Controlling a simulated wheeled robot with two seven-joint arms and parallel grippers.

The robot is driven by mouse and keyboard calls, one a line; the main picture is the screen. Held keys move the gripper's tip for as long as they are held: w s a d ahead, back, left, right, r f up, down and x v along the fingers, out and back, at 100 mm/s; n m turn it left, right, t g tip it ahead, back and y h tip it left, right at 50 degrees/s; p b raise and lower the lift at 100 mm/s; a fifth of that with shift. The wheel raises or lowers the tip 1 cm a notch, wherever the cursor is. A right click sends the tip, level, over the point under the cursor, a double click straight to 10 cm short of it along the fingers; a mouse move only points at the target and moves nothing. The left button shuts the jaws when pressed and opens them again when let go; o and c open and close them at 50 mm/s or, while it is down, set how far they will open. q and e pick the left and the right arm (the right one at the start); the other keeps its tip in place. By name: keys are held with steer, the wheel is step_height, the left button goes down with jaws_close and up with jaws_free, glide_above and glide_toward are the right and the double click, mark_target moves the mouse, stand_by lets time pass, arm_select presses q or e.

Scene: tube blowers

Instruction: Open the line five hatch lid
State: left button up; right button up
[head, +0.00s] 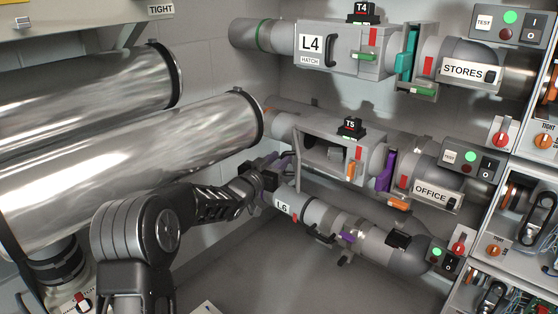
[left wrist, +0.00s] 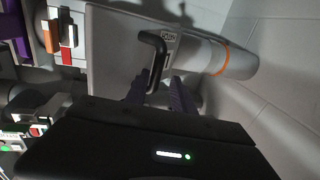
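The line five hatch box (head: 372,137) is under the black T5 tag (head: 351,127) in the head view. Its front shows an opening with a grey block (head: 335,155) inside. The lid appears swung out, nearly edge-on, at the opening's left side. The left wrist view shows a grey lid panel (left wrist: 115,60) with a black bar handle (left wrist: 158,62) and an upside-down hatch label. My left gripper (head: 274,170) is beside the lid; in the left wrist view its fingers (left wrist: 160,97) are apart, with the handle's lower end between them, nearer the left finger. Contact is unclear.
The L4 line (head: 311,44) runs above with its hatch lid closed. The L6 line (head: 318,213) runs close below my gripper. Large metal pipes (head: 120,150) fill the left. A purple gate (head: 386,171) and the OFFICE end (head: 431,193) are to the right.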

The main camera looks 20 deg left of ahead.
arm_select(q)
steer(key=s+a+p, duration=0.1)
steer(key=s, duration=0.6)
steer(key=shift+s, duration=0.25)
